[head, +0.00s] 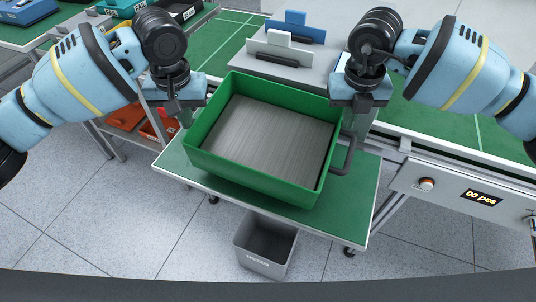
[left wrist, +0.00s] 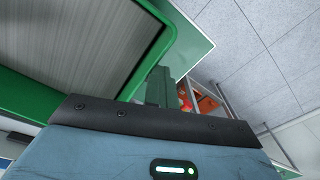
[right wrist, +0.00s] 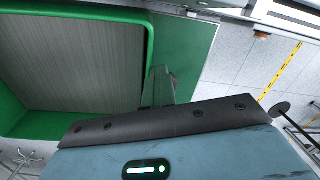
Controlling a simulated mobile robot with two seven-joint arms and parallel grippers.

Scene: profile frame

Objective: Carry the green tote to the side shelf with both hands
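The green tote (head: 262,180) is upright and looks empty, with a grey ribbed floor. It is over a small green-topped table (head: 345,208); I cannot tell if its base touches. A dark handle (head: 347,158) shows on its right end. My left gripper (head: 186,116) points down at the tote's left end; my right gripper (head: 354,122) points down at the right end, by the handle. The tote also shows in the left wrist view (left wrist: 85,88) and right wrist view (right wrist: 135,115). The fingertips are mostly hidden, so their grip on the handles is unclear.
A grey bin (head: 265,247) stands on the floor at the table's front. Behind is a green conveyor (head: 440,125) with a counter display (head: 481,198). A grey platform (head: 265,66) holds blue and white pieces. Orange bins (head: 127,117) sit at the left.

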